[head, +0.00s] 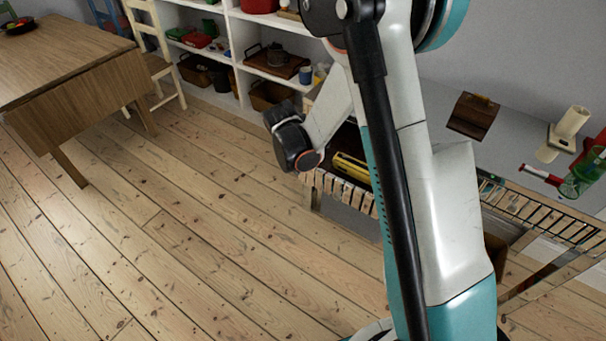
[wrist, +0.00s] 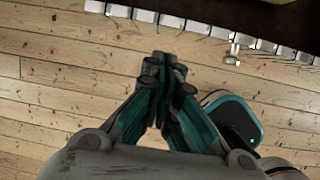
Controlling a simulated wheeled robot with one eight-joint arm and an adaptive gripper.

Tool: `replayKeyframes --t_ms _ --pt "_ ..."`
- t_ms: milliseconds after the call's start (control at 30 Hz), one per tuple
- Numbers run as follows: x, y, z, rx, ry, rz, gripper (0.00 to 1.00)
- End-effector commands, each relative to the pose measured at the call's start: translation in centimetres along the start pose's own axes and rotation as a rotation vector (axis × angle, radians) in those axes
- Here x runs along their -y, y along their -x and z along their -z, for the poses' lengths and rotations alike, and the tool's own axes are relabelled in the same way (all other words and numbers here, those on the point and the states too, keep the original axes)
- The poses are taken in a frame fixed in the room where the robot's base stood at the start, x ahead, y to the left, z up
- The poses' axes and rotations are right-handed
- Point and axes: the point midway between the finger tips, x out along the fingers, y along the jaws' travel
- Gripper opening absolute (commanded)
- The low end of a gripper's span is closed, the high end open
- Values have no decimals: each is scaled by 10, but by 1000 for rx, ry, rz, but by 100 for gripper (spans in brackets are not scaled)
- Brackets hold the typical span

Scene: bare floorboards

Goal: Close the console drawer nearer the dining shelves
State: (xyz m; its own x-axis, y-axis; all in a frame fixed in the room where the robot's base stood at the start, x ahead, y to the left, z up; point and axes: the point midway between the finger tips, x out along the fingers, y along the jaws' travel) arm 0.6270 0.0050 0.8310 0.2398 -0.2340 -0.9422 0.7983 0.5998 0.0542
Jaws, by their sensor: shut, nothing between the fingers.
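The console (head: 520,150) stands against the wall at the right in the head view. Its drawer nearer the shelves (head: 338,190) is pulled out, with a slatted pale front and a yellow item (head: 352,168) in its dark inside. In the wrist view this drawer's front edge (wrist: 200,30) runs across the top, with a small metal knob (wrist: 233,50). My gripper (wrist: 165,65) is shut and empty, just outside the front, above the floor in that view; I see no clear contact. In the head view the arm hides part of the drawer, and the fingers cannot be made out.
White dining shelves (head: 232,50) with boxes and baskets stand at the back. A wooden table (head: 75,60) and chairs are at the left. A brown box (head: 473,115) and a green glass (head: 582,178) stand on the console top. The floorboards (head: 180,240) between are clear.

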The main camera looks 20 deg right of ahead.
Motion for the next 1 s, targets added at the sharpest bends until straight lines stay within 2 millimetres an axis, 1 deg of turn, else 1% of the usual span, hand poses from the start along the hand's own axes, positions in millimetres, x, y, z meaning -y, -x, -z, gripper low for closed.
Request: replayKeyframes --t_ms 33,100,167,233,367,800,833,900,1000 --pt "3 5 15 -37 14 18 0" --pt "7 9 29 -75 28 37 0" --pt "9 9 35 -90 34 45 0" --pt "10 6 37 -97 36 49 0" --pt "11 -12 38 -96 34 48 0" --pt "14 -96 46 -93 33 47 0" --pt "15 -96 37 -93 30 48 0" --pt "14 -98 27 -93 31 48 0" --pt "14 -101 16 -93 31 48 0"
